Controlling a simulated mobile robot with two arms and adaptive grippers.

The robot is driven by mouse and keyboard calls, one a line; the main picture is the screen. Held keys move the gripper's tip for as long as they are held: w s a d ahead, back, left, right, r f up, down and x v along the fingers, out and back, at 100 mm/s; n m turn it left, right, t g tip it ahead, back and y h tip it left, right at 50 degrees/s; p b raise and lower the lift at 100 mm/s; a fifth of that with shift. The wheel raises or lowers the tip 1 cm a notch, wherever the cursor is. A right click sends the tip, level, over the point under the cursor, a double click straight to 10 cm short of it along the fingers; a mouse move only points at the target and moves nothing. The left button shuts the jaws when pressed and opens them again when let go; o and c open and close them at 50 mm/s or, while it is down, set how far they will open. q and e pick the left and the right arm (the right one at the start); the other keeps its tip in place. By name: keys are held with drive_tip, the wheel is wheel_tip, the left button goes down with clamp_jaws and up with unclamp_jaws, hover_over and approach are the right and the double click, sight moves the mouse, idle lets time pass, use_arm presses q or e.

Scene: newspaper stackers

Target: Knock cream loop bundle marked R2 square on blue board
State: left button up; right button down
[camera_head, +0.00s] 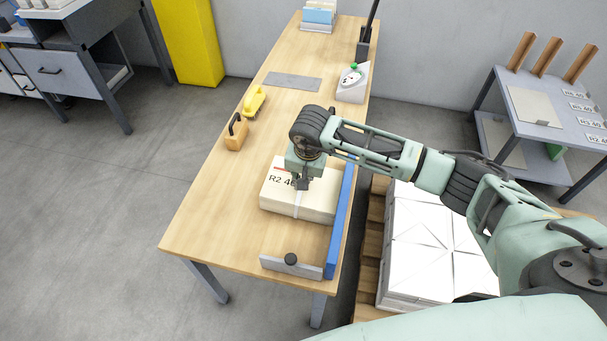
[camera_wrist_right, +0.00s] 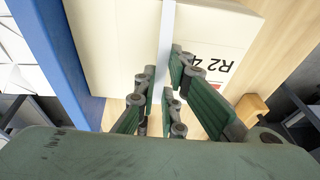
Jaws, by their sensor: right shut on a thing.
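The cream bundle (camera_head: 272,200) marked R2 lies flat on the wooden table, with a pale loop strap (camera_head: 298,207) around its middle. It also shows in the right wrist view (camera_wrist_right: 112,45), its label upside down there. The blue board (camera_head: 340,226) stands upright along the table's right edge, beside the bundle; it also shows in the wrist view (camera_wrist_right: 52,60). Whether bundle and board touch is hard to tell. My right gripper (camera_head: 303,185) points down at the bundle's top and is shut on the strap (camera_wrist_right: 167,40). My left gripper is in neither view.
A grey end stop (camera_head: 290,266) with a black knob stands at the table's near end. A wooden block (camera_head: 236,135) with a black handle and a yellow tool (camera_head: 254,100) lie at the left edge. White stacks (camera_head: 430,245) stand right of the table.

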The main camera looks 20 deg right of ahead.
drive_tip(key=shift+w, duration=0.1)
idle(0.3)
drive_tip(key=shift+w+a+b, duration=0.3)
drive_tip(key=shift+a+b, duration=0.05)
drive_tip(key=shift+b, duration=0.2)
drive_tip(key=shift+w+a+r+b, duration=0.1)
drive_tip(key=shift+w+a+b, duration=0.3)
drive_tip(key=shift+a, duration=0.25)
drive_tip(key=shift+w+a, duration=0.2)
drive_tip(key=shift+a, duration=0.1)
drive_tip(key=shift+r, duration=0.15)
drive_tip(key=shift+r+p, duration=0.6)
drive_tip(key=shift+r, duration=0.9)
drive_tip(key=shift+r+p, duration=0.7)
drive_tip(key=shift+r, duration=0.75)
